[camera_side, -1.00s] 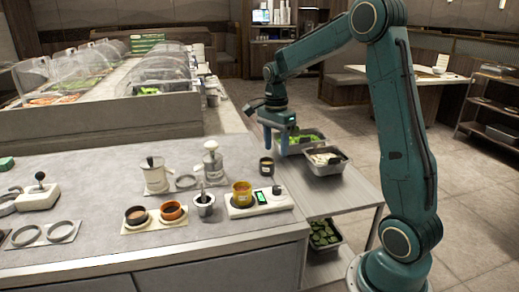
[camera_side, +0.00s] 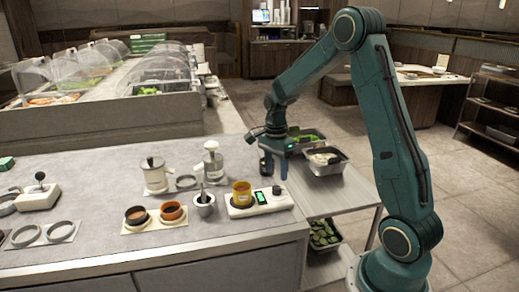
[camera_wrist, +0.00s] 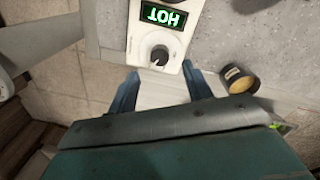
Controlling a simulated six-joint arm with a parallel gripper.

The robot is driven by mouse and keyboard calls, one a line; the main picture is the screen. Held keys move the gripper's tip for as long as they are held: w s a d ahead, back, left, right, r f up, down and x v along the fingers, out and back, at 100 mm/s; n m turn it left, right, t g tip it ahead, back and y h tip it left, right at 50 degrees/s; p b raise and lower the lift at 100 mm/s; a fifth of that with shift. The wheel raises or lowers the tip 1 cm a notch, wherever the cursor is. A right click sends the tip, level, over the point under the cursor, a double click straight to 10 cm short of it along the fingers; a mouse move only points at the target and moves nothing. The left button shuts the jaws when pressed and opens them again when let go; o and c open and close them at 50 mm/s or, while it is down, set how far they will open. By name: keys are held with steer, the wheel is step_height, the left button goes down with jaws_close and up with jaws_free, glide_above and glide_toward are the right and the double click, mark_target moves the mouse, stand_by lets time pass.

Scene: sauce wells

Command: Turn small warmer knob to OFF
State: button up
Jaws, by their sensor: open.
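The small warmer (camera_side: 245,206) is a white base with a lit green display (camera_side: 261,197) and a dark knob (camera_side: 277,190) at its right end. In the wrist view the display (camera_wrist: 164,17) reads HOT, upside down. The knob (camera_wrist: 160,55) there is round and dark with a pale pointer mark. My gripper (camera_side: 276,175) is open and empty, pointing down above and just behind the knob. In the wrist view my gripper (camera_wrist: 160,79) has its two blue fingers spread to either side of the knob, apart from it.
A small dark cup (camera_wrist: 238,79) stands close beside one finger; in the side view my gripper partly hides it. A mortar (camera_side: 204,205) stands left of the warmer. Metal food pans (camera_side: 325,165) sit at the right, beyond the counter edge.

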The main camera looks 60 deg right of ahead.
mark_target(276, 187)
steer(key=shift+s+f, duration=0.15)
steer(key=shift+f, duration=2.8)
steer(key=c, duration=1)
